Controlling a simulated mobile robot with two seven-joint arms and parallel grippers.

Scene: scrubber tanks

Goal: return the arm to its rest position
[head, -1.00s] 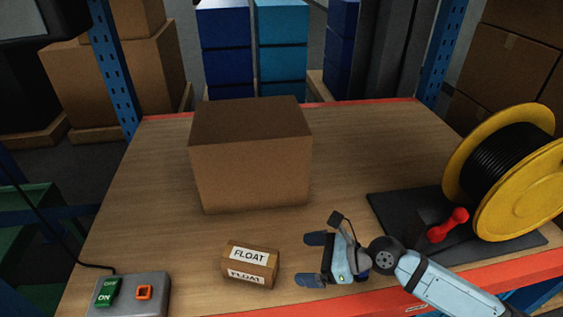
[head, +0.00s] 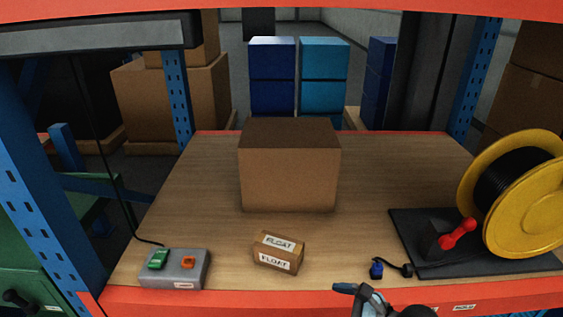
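My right gripper (head: 352,294) shows only in part at the bottom edge of the head view, in front of the shelf's red front edge. Its fingers are partly cut off, so I cannot tell whether it is open or shut. Nothing is visibly held in the part that shows. My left gripper is not in view.
On the wooden tabletop (head: 205,200) stand a large brown box (head: 288,180), a small FLOAT box (head: 279,253), a grey switch box (head: 174,269), a blue plug (head: 376,269) with black cable, and a yellow cable reel (head: 520,190) with red crank handle (head: 457,233). Blue uprights flank the table.

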